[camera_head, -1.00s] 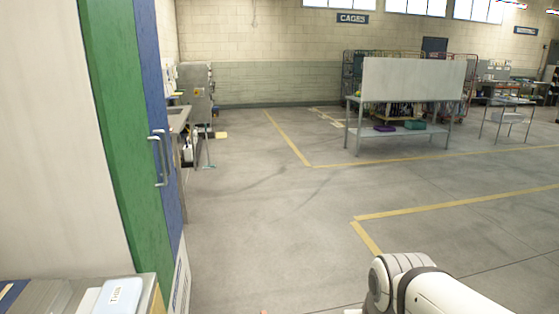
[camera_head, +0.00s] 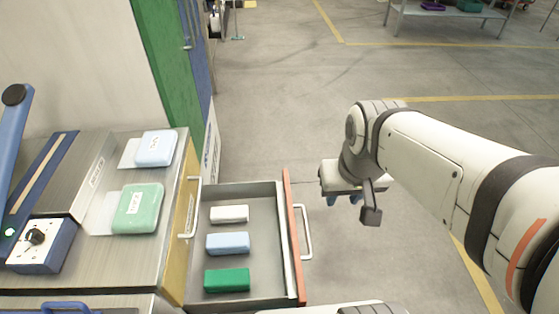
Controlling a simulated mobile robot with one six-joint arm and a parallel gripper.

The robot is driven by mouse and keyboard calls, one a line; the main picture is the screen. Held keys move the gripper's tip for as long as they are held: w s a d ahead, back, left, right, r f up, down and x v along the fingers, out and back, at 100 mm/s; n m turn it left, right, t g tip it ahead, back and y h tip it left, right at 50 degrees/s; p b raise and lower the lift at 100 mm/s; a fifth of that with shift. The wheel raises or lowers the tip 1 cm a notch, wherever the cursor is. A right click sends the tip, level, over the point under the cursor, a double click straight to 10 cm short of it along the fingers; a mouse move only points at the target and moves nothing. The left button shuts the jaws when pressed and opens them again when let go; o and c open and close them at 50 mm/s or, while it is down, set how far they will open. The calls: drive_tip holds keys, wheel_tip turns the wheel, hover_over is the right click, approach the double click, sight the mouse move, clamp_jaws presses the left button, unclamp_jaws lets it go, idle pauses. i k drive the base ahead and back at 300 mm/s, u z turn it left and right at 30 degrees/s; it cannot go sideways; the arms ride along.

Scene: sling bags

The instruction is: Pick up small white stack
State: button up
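A small white stack (camera_head: 229,214) lies at the far end of an open drawer (camera_head: 252,270). In the same drawer, a light blue stack (camera_head: 228,243) lies in the middle and a green stack (camera_head: 227,280) lies nearest. My gripper (camera_head: 343,201) is over the floor to the right of the drawer's orange front, apart from the white stack. It points downward, and its small blue fingertips partly show below its body. Whether the fingers are open or shut is unclear.
A metal cabinet top (camera_head: 145,255) at left carries a larger light blue pack (camera_head: 155,148) and a pale green pack (camera_head: 138,208). A blue-handled device (camera_head: 40,180) stands further left. The drawer handle (camera_head: 305,232) sticks out rightward.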

sight(239, 214)
drive_tip(key=u, duration=1.8)
drive_tip(key=k, duration=1.5)
drive_tip(key=z, duration=0.75)
drive_tip(key=i, duration=1)
drive_tip(key=z, duration=0.1)
drive_tip(key=k, duration=0.4)
drive_tip(key=u, duration=0.05)
